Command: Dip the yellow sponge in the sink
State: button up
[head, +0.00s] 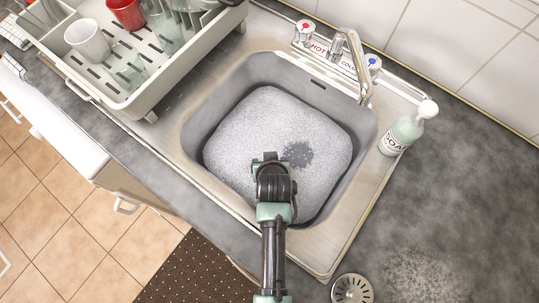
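The metal sink (232,90) is filled with white, foamy suds (240,125). A dark patch (298,154) shows in the foam right of my gripper. My gripper (268,160) reaches in from the bottom of the head view, over the foam near the middle of the basin. Its fingers are small and mostly hidden by the wrist, so I cannot tell whether they are open or shut. I see no yellow sponge in this view. Whether it is under the gripper or in the foam is hidden.
The faucet (353,65) stands at the sink's back edge. A soap bottle (402,135) stands right of the sink. A dish rack (60,45) with cups is at the upper left. A round metal drain strainer (351,289) lies on the front counter. The right counter is mostly clear.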

jog(key=shift+r, duration=0.1)
notch_tip(320, 180, up, 19)
jog(key=p, duration=1.9)
jog(key=shift+r, duration=0.15)
